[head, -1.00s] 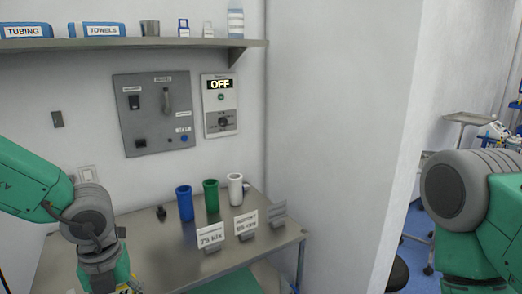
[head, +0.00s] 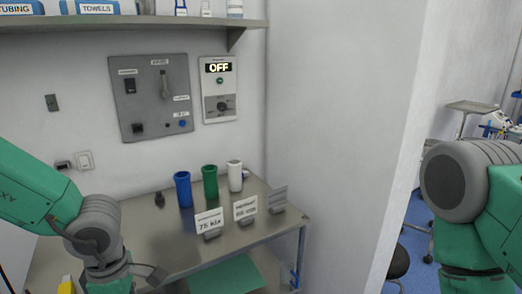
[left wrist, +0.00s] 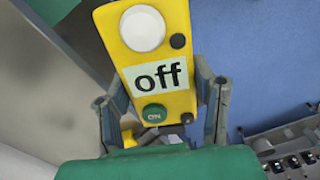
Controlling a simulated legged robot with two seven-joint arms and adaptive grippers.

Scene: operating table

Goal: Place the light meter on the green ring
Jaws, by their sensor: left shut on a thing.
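The light meter is a yellow box (left wrist: 172,48) with a white dome, an "off" label and a green ON button. It fills the middle of the left wrist view. My left gripper (left wrist: 163,88) is shut on it, one finger at each side. In the head view a bit of yellow (head: 66,286) shows at the bottom left edge beside my left wrist; the gripper itself is cut off there. I see no green ring for certain in any view. My right arm shows at the right, but its gripper is out of view.
A steel table (head: 215,243) holds a blue cup (head: 184,190), a green cup (head: 210,183), a white cup (head: 235,176) and several small signs. A wall panel reads OFF (head: 218,67). A green sheet (head: 227,276) lies below the tabletop. A wall stands right of the table.

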